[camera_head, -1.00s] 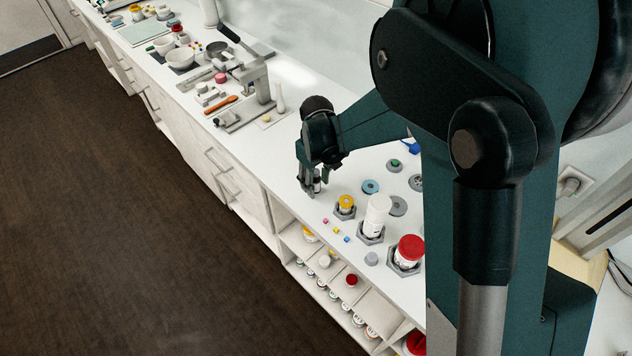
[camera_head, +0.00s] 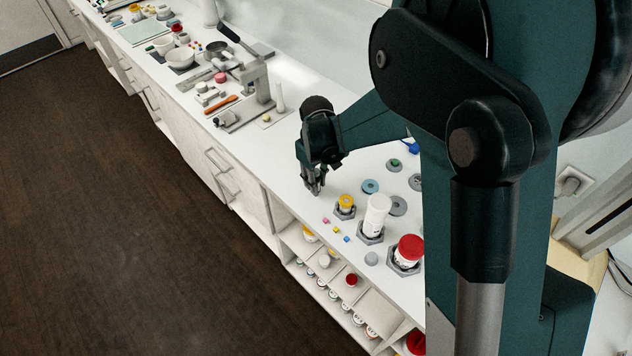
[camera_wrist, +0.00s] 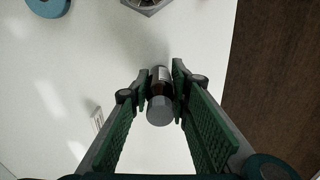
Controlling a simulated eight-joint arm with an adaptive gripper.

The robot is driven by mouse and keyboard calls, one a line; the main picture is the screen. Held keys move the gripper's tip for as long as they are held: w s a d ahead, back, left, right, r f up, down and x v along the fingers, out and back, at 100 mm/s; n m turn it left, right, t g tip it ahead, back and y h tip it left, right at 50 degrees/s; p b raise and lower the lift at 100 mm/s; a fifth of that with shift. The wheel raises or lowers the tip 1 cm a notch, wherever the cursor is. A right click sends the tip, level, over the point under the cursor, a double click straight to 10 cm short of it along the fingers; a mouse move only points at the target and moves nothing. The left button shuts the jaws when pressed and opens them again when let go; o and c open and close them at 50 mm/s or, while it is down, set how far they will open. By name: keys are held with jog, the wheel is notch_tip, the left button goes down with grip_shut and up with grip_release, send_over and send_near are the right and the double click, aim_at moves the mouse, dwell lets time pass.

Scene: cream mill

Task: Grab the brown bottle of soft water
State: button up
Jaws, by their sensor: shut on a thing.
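In the head view my gripper (camera_head: 314,190) points down over the white counter, left of the yellow-topped jar. The bottle is mostly hidden by the fingers there. I cannot tell whether it touches the counter.
A yellow-topped jar (camera_head: 346,202), a white bottle (camera_head: 377,213) and a red-capped jar (camera_head: 408,250) stand in grey hexagonal holders on the right. A blue ring (camera_head: 371,186) lies behind. The counter's front edge is close to my gripper. Balance-like equipment (camera_head: 250,88) stands further left.

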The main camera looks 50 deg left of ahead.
jog(key=shift+r, duration=5.05)
